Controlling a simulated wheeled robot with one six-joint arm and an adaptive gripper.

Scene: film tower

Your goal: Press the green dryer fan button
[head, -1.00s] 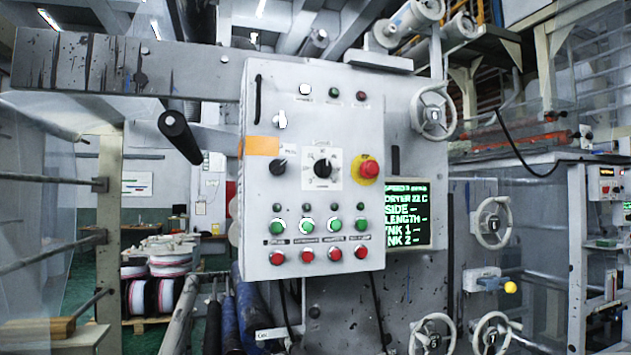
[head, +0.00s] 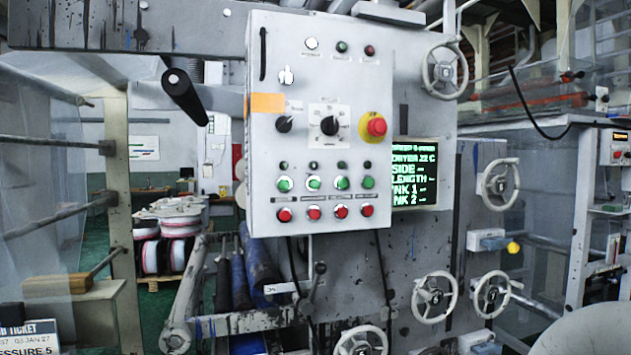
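A grey control panel (head: 378,100) hangs in the middle of the head view, facing me. Across its lower part runs a row of several green buttons, including the leftmost (head: 284,184), the second (head: 313,183) and the rightmost (head: 368,183). Small dark lamps sit above them. A row of red buttons (head: 313,213) lies below. The labels between the rows are too small to read, so I cannot tell which green button is the dryer fan's. My gripper is not in view, and nothing touches the panel.
A red emergency knob (head: 377,127) and a black rotary dial (head: 329,125) sit higher on the panel. A screen (head: 414,173) showing "DRYER 22 C" is to its right. Handwheels (head: 434,297) project at the right and below.

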